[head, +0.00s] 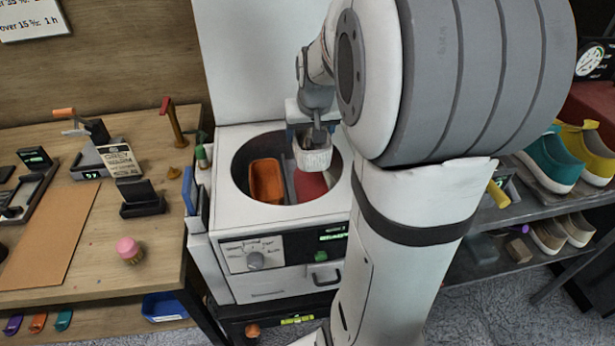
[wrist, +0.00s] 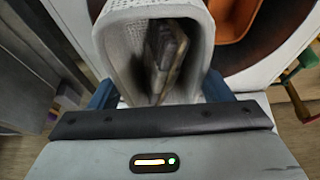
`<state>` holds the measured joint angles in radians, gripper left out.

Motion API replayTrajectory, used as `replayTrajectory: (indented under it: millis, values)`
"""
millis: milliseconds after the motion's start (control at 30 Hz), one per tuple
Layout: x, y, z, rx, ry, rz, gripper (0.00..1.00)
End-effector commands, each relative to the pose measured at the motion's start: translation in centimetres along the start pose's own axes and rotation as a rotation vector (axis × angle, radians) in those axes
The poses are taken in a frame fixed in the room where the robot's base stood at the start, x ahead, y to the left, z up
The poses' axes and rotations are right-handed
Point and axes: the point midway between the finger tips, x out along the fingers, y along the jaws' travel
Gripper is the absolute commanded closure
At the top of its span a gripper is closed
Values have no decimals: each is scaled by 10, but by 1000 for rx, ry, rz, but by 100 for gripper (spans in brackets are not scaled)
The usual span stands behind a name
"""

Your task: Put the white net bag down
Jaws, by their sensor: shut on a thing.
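The white net bag (head: 313,156) hangs from my gripper (head: 313,128) over the round opening of the white washing machine (head: 222,219) in the head view. In the wrist view the bag (wrist: 117,50) fills the upper middle, between the blue fingers of my gripper (wrist: 160,92), which is shut on it. The bag's mouth faces the wrist camera, and something flat and brownish (wrist: 165,55) shows inside. The inside of the machine holds an orange bin (head: 266,180) at left and a red surface at right (head: 312,185). The bag's underside is hidden in the wrist view.
A wooden bench (head: 85,215) with small tools stands left of the machine. A pink-topped jar (head: 129,250) sits on it. A shelf with teal-and-yellow shoes (head: 555,160) is at the right. The machine's raised white lid (head: 255,60) stands behind the opening.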

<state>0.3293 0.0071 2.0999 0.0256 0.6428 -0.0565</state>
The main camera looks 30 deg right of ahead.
Motion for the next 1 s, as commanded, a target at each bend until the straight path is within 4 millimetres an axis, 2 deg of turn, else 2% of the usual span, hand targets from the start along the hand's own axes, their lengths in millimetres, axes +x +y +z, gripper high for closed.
replayTrajectory:
  millis: [33, 100, 300, 467, 733, 1000]
  values:
    - [15, -1, 7, -1, -5, -1, 51]
    - [33, -1, 14, -2, -6, -1, 51]
    - [68, -2, 29, -5, -3, -2, 51]
    - [80, -2, 33, -5, -1, -2, 51]
    - [115, -3, 48, -5, -2, -3, 51]
    - [119, -3, 49, -6, 1, -3, 51]
